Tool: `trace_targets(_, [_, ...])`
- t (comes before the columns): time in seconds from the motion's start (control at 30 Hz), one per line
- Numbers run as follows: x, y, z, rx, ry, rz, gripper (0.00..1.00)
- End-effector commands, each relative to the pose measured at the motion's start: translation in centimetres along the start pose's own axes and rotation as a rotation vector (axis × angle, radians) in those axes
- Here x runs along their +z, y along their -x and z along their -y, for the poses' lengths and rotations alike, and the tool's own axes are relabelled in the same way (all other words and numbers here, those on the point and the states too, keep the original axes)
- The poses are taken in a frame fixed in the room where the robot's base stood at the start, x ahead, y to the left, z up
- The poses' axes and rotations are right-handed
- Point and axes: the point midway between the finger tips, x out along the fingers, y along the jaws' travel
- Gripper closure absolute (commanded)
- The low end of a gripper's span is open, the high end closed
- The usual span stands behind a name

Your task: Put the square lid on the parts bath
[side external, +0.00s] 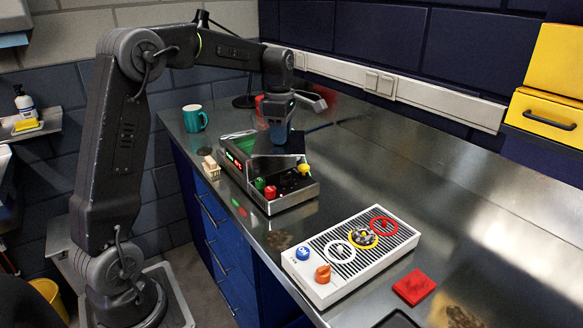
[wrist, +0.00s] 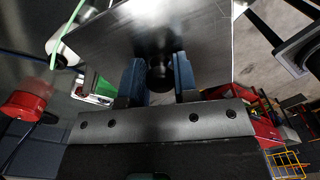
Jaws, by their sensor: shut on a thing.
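My gripper (side external: 279,132) is shut on the knob of the square lid and points down over the bench. The lid (side external: 277,149) is a thin, dark metal plate in the side view. In the wrist view the lid (wrist: 120,35) is a broad grey plate, its dark knob between my blue fingers (wrist: 160,80). What looks like the parts bath (side external: 290,205) is a metal box with a lit display, below the lid. The lid hides part of the box. I cannot tell whether the two touch. Green, red and yellow pieces show at the box's near end.
A white striped panel (side external: 320,285) with coloured rings and knobs lies nearer the front. A red square block (side external: 414,287) is right of it. A teal mug (side external: 195,118) and a small pale block (side external: 211,166) stand left. The bench's right side (side external: 440,170) is clear.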

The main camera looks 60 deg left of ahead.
Motion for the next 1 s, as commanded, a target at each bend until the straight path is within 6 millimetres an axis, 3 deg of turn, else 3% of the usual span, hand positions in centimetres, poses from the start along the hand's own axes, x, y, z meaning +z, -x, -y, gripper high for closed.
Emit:
trace_targets(0.03, [-1.6,0.6,-1.8,0.002,0.12,0.001,1.0])
trace_targets(0.1, [-3.5,1.2,-3.6,0.002,0.265,0.001,1.0])
trace_targets(0.33, [-7.7,2.6,-6.8,0.0,0.569,0.0,1.0])
trace_targets(0.57, [-8.5,2.3,-7.3,-0.001,0.631,0.0,1.0])
trace_targets(1.0, [-8.4,-1.5,-7.2,-0.001,0.626,0.0,1.0])
